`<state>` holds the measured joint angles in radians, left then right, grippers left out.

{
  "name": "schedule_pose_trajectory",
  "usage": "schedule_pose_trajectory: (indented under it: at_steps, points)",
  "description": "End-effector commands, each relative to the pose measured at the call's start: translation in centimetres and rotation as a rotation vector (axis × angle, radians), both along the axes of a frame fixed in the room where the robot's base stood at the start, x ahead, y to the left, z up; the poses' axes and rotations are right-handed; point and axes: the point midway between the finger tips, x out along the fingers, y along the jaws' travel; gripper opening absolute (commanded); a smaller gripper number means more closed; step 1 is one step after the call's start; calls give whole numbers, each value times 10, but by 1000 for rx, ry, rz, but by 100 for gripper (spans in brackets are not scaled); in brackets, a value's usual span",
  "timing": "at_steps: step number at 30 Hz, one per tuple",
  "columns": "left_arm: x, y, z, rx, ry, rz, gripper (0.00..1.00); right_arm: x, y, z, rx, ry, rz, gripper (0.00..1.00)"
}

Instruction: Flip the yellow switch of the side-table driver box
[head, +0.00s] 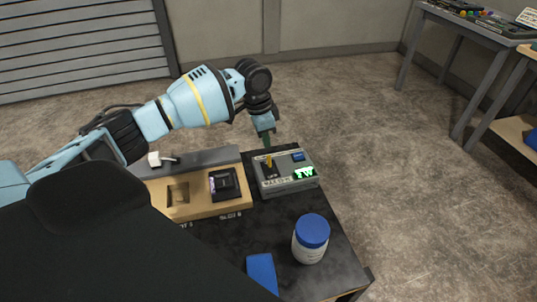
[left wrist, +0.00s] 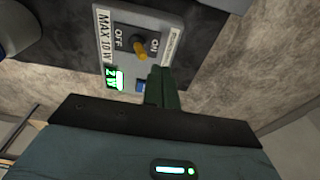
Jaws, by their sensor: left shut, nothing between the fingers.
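The grey driver box (head: 287,184) sits at the far end of the black side table (head: 325,265). Its yellow switch (head: 268,159) stands up from a black plate; in the left wrist view the switch (left wrist: 139,48) shows between the OFF and ON labels, and I cannot tell which way it leans. The box's green display (head: 304,173) is lit and shows a W reading. My left gripper (head: 267,140) is shut and empty, just behind the box's far edge near the switch; its dark green fingers (left wrist: 160,88) show beside the blue button (left wrist: 140,85). My right gripper is out of view.
A tan tray (head: 205,209) with a black module (head: 224,184) lies left of the box. A blue-lidded jar (head: 310,237) and a blue object (head: 262,274) stand nearer. A grey bench (head: 470,30) is at the far right. The floor beyond the table is clear.

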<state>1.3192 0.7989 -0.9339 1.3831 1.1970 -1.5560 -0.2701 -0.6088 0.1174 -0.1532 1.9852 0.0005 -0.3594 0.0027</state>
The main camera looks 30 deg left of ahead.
Motion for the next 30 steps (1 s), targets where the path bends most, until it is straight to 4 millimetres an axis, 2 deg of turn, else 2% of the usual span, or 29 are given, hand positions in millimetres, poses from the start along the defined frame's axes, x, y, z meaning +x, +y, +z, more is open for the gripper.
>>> schedule_pose_trajectory:
  at_steps: [18,30]
  points:
    - [0,0,0,0,0,0,0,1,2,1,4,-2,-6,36]
    - [0,0,-9,-1,1,0,0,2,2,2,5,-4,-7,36]
